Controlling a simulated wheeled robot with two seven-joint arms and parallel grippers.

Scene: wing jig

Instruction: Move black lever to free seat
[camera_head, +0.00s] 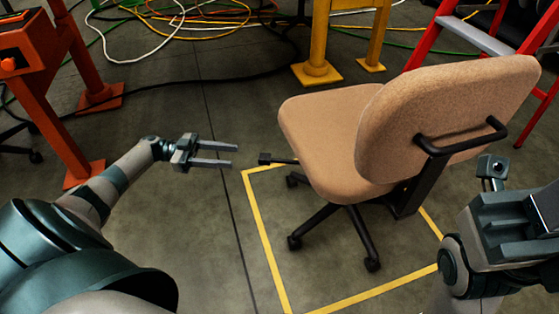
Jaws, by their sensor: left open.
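A tan office chair (325,130) stands on a black wheeled base, turned with its backrest to the right; nothing lies on its seat. A black lever (278,160) sticks out to the left from under the seat and ends in a small block-like handle. My left gripper (233,156) is open and empty, a short way left of the lever's handle. Its two grey fingers point right towards the handle, with a gap between. My right arm is at the right edge beside the chair; its gripper (491,172) is only partly seen, with its fingers not clear.
Yellow tape (258,230) marks a square on the floor around the chair. An orange stand (55,90) is at the left, a yellow post (318,50) behind the chair, and a red stepladder (430,45) at the right. Cables (170,25) lie across the back floor.

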